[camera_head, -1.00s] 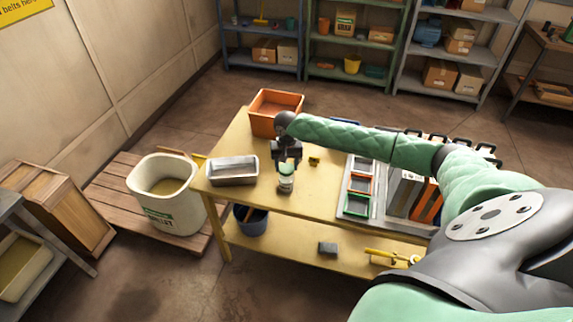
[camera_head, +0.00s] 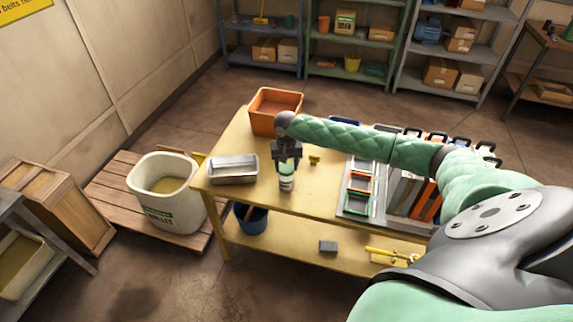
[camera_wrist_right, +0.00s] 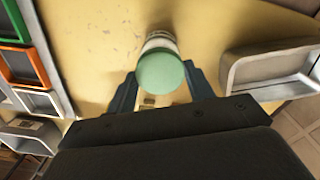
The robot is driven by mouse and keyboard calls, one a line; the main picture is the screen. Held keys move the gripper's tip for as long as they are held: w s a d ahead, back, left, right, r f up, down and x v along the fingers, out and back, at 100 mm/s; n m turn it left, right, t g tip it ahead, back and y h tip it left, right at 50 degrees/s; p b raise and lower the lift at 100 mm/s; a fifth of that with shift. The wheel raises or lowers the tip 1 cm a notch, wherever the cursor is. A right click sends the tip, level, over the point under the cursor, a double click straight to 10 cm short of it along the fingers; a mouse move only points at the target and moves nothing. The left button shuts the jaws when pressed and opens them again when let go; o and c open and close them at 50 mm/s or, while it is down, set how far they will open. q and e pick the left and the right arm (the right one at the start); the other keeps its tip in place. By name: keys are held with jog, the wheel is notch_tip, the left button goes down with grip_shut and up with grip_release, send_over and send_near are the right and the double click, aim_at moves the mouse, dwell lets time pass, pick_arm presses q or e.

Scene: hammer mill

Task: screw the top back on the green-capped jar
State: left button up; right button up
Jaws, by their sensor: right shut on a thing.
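The jar (camera_head: 286,184) stands upright on the yellow table, a pale jar with a green cap (camera_head: 286,170) on top. My right gripper (camera_head: 287,164) points down over it, its fingers at the cap. In the right wrist view the green cap (camera_wrist_right: 161,71) sits between the two dark fingers of my right gripper (camera_wrist_right: 158,84), which is shut on it. The pale jar body (camera_wrist_right: 160,40) shows just beyond the cap. I cannot tell whether the cap is seated fully on the jar. My left gripper is not in view.
A metal tray (camera_head: 233,178) lies left of the jar and an orange bin (camera_head: 275,124) stands behind. Coloured frames (camera_head: 359,182) sit further right. Bare tabletop (camera_head: 312,200) lies around the jar.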

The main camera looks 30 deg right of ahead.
jog(key=shift+f, duration=0.4)
jog(key=o, duration=1.1)
